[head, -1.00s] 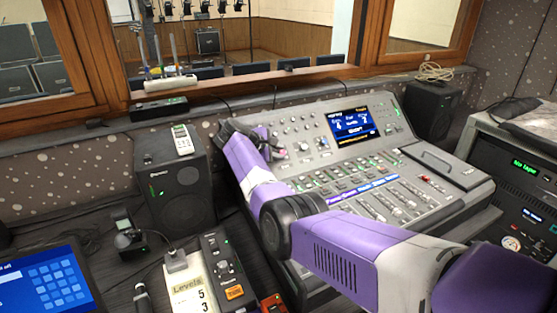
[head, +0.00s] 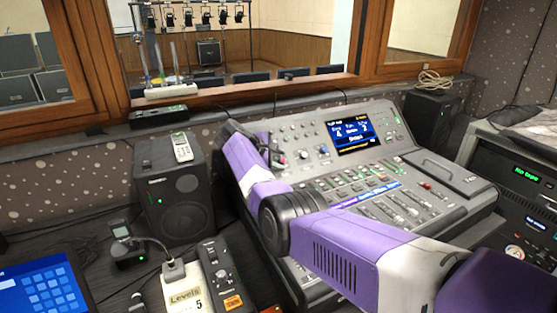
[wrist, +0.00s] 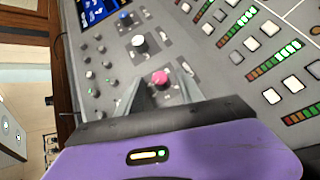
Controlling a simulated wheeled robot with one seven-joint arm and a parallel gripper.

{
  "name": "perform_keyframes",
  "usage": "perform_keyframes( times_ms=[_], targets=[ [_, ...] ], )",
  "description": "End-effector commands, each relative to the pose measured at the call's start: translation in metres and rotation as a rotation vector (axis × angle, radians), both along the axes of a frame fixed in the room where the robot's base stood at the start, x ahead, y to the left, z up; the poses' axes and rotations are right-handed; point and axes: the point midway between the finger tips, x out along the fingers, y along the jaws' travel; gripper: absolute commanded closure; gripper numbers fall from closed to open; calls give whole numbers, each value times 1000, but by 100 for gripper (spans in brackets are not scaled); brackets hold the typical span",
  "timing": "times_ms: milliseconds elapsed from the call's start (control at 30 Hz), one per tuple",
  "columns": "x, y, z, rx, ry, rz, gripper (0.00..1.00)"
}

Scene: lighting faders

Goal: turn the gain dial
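The mixing console (head: 400,160) stands in the middle of the head view. In the wrist view a pink-red dial (wrist: 160,78) sits between the fingers of my gripper (wrist: 158,88). A white-capped dial (wrist: 138,41) and a blue-capped dial (wrist: 124,16) are in line beyond it. I cannot read which is the gain dial. The fingers look apart, one on each side of the pink-red dial; I cannot tell whether they touch it. In the head view my gripper (head: 274,155) is at the console's upper left, and the pink-red dial is hard to make out there.
The console screen (head: 353,130) is lit. Green-lit buttons and faders (head: 405,203) lie right of my arm. A black speaker (head: 176,203) stands left of the console, with a levels card (head: 188,301) in front. A wooden window frame (head: 270,87) runs behind.

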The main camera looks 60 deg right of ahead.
Motion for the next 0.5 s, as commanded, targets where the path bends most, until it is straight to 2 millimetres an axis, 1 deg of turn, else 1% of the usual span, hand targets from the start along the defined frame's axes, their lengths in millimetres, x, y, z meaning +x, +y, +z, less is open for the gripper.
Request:
perform_keyframes(
  times_ms=[167, 267, 367, 500],
  targets=[
    [1, 1, 0, 0, 0, 2, 56],
    [2, 6, 4, -1, -1, 1, 56],
    [4, 16, 13, -3, -1, 4, 56],
    [7, 34, 27, -3, -2, 3, 56]
  ],
)
